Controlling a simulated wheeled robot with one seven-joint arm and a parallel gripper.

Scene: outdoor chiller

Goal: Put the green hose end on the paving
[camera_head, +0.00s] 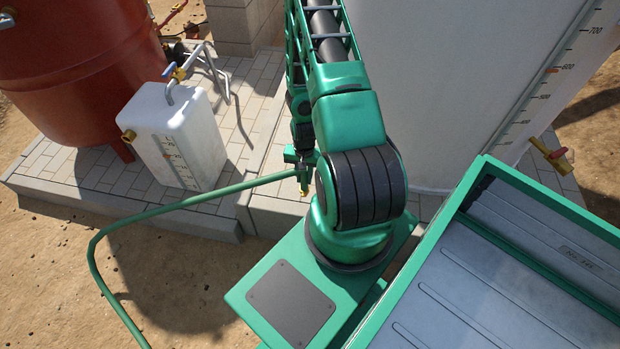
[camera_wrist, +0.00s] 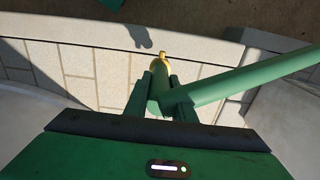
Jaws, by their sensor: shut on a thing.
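My gripper (camera_head: 304,172) is shut on the green hose end (camera_wrist: 157,88), with one finger on each side in the wrist view (camera_wrist: 160,95). A brass fitting (camera_wrist: 159,62) sticks out past the fingertips and points down in the head view (camera_head: 304,188). The green hose (camera_head: 180,204) runs left from the gripper and bends down to the sandy ground. The pale block paving (camera_head: 272,205) lies below the gripper, and it fills much of the wrist view (camera_wrist: 80,68). The hose end appears to be above the paving; the exact gap cannot be told.
A white canister (camera_head: 175,140) with a blue-handled tap stands on the paving at left, beside a red tank (camera_head: 75,70). A large white tank (camera_head: 450,90) stands close on the right, with a yellow-and-red valve (camera_head: 552,155). Bare paving lies between canister and gripper.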

